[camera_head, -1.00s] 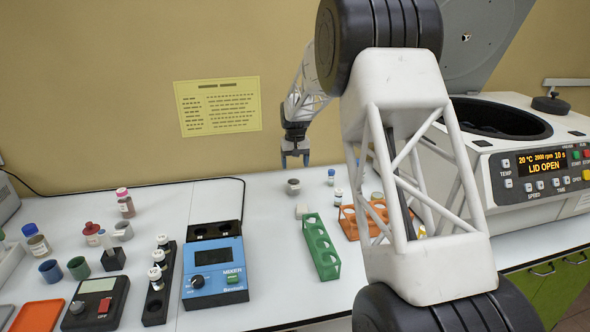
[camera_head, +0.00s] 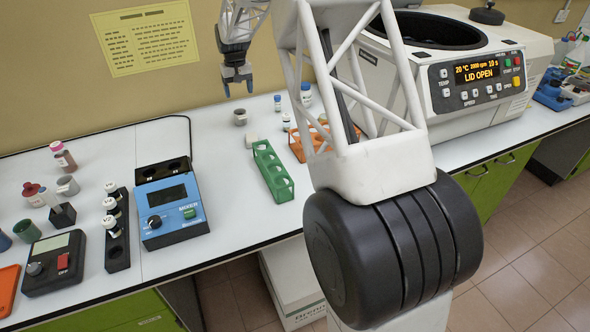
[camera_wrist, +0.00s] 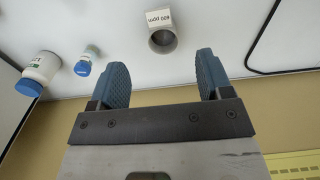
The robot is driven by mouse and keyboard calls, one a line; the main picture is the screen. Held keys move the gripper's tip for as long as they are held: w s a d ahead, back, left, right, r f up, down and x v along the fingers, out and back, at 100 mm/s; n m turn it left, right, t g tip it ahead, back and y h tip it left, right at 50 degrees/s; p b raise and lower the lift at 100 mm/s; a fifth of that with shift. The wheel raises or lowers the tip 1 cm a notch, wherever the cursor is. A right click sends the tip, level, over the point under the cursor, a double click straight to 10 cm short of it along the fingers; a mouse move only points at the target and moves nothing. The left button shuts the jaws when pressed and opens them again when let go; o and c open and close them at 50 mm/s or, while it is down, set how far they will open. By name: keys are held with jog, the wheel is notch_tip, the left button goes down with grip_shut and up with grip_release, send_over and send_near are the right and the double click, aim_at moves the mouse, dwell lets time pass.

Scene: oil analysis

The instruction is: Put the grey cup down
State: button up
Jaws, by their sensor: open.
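A small grey cup (camera_head: 240,117) stands upright on the white bench, near the wall. A white block labelled "600 ppm" (camera_wrist: 159,17) sits close beside it; this block also shows in the head view (camera_head: 251,140). My gripper (camera_head: 238,91) is open and empty, above and apart from the cup. In the wrist view, the grey cup (camera_wrist: 163,42) lies beyond the gap between the two blue fingers (camera_wrist: 160,68), and I look into its open mouth. A second grey cup (camera_head: 68,185) lies or leans near a red-capped bottle at the left.
A blue mixer (camera_head: 170,207), green rack (camera_head: 272,172) and orange rack (camera_head: 305,150) stand in front of the cup. Small bottles (camera_head: 305,94) stand to its right, before the open centrifuge (camera_head: 455,75). The bench left of the cup, behind the mixer, is largely clear.

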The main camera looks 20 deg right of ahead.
jog(key=s+a+r, duration=0.1)
jog(key=s+r, duration=0.4)
jog(key=s, duration=0.5)
jog(key=s+a+r+t, duration=0.1)
jog(key=s+r, duration=0.4)
jog(key=s, duration=0.5)
jog(key=s+a+r, duration=0.1)
jog(key=s+r, duration=0.4)
jog(key=s, duration=0.5)
jog(key=s+f, duration=0.2)
jog(key=s, duration=1.3)
jog(key=s+a+f+t, duration=0.1)
jog(key=s+f, duration=0.1)
jog(key=s, duration=1.4)
jog(key=shift+s+f+t, duration=0.2)
jog(key=shift+s+t, duration=0.1)
